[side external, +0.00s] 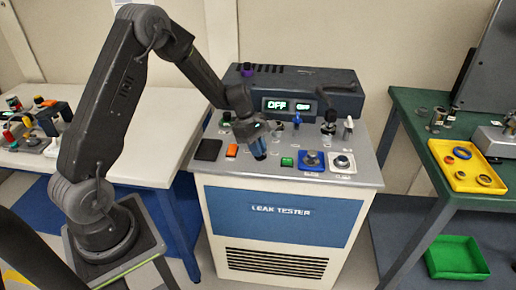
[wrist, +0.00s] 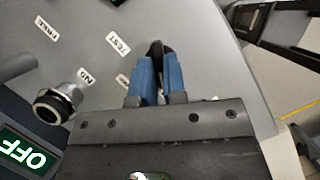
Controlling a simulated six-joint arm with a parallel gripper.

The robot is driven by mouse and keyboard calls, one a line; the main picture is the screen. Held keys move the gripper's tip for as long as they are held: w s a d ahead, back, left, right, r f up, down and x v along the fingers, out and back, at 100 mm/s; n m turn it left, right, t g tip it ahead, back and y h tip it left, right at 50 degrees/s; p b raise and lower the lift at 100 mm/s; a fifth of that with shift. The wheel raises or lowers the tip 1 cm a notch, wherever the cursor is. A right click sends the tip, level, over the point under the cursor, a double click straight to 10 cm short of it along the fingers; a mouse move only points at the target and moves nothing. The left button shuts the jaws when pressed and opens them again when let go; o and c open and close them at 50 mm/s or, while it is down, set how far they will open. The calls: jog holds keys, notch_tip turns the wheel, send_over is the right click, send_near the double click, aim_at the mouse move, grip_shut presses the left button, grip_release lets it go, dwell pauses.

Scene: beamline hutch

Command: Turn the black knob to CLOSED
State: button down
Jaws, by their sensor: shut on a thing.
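The black knob (wrist: 157,47) shows in the wrist view as a dark piece between my blue fingertips. My gripper (wrist: 156,75) is shut on it, and the fingers cover most of it. In the side view my gripper (side external: 258,152) points down at the sloping top panel of the leak tester (side external: 275,215), and the knob is hidden there by the fingers. I cannot tell which way the knob points, and I cannot read a CLOSED mark.
An orange block (side external: 232,151) and a black square pad (side external: 208,150) lie left of my gripper. A green button (side external: 287,161), a knob on a blue plate (side external: 311,160) and another on a white plate (side external: 342,162) are right. Displays (side external: 275,104) behind read OFF.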

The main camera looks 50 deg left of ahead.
jog(key=shift+m, duration=0.4)
jog(key=m+g, duration=0.2)
jog(key=m, duration=0.2)
jog(key=shift+w+f+m, duration=0.1)
jog(key=shift+w+m, duration=0.05)
jog(key=shift+m, duration=0.25)
jog(key=m+g, duration=0.1)
jog(key=m, duration=0.2)
jog(key=m+g+y, duration=0.1)
jog(key=m, duration=0.2)
jog(key=shift+w+d, duration=0.1)
jog(key=shift+d, duration=0.1)
jog(key=shift+g, duration=0.3)
jog(key=shift+f, duration=0.1)
jog(key=c, duration=1.2)
grip_release()
